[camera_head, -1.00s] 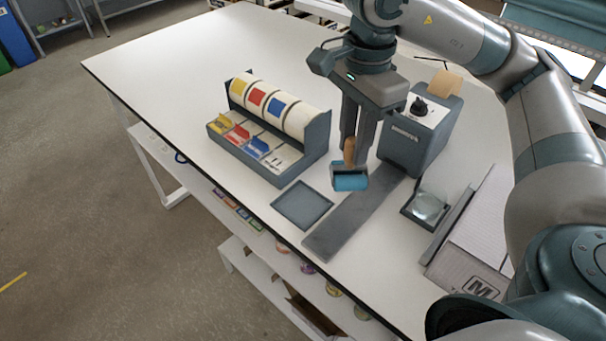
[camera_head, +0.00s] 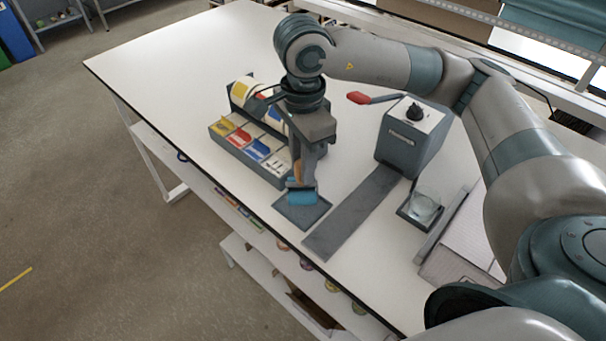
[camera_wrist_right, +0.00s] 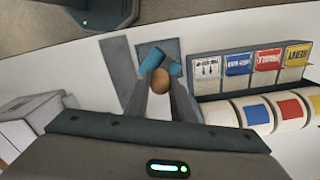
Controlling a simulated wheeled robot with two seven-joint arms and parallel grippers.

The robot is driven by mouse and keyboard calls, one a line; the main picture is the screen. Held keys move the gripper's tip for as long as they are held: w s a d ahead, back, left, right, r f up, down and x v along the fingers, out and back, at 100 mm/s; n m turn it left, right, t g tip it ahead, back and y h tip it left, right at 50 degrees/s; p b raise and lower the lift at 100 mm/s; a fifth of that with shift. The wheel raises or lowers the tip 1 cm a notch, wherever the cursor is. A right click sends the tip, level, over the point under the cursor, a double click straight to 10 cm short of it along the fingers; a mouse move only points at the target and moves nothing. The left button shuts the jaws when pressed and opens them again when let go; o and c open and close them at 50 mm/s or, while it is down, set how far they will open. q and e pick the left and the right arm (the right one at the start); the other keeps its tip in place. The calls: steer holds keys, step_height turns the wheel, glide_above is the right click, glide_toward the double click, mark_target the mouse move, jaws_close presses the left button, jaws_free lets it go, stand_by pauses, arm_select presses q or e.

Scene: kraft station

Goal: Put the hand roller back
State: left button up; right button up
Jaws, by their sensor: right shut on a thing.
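The hand roller has a blue roller (camera_head: 302,198) and a wooden handle. My right gripper (camera_head: 301,172) is shut on the handle, with the roller hanging below the fingers. In the right wrist view the round end of the handle (camera_wrist_right: 160,80) shows between the fingertips, with the blue roller beyond it. The roller is over the dark grey square tray (camera_head: 304,218) at the table's front edge. I cannot tell whether it touches the tray. My left gripper is not in view.
A label-roll dispenser (camera_head: 225,140) with coloured compartments stands just left of my right gripper. A grey strip (camera_head: 345,220) leads to a grey box machine (camera_head: 408,140) with a black knob. A glass dish (camera_head: 424,207) is to the right. The table's far left is clear.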

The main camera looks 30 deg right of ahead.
step_height(320, 180, down, 3)
steer(key=shift+r+p, duration=0.15)
steer(key=shift+p, duration=0.65)
steer(key=shift+f, duration=0.5)
steer(key=shift+f, duration=0.25)
steer(key=o, duration=0.9)
steer(key=shift+r, duration=0.1)
steer(key=shift+r, duration=0.1)
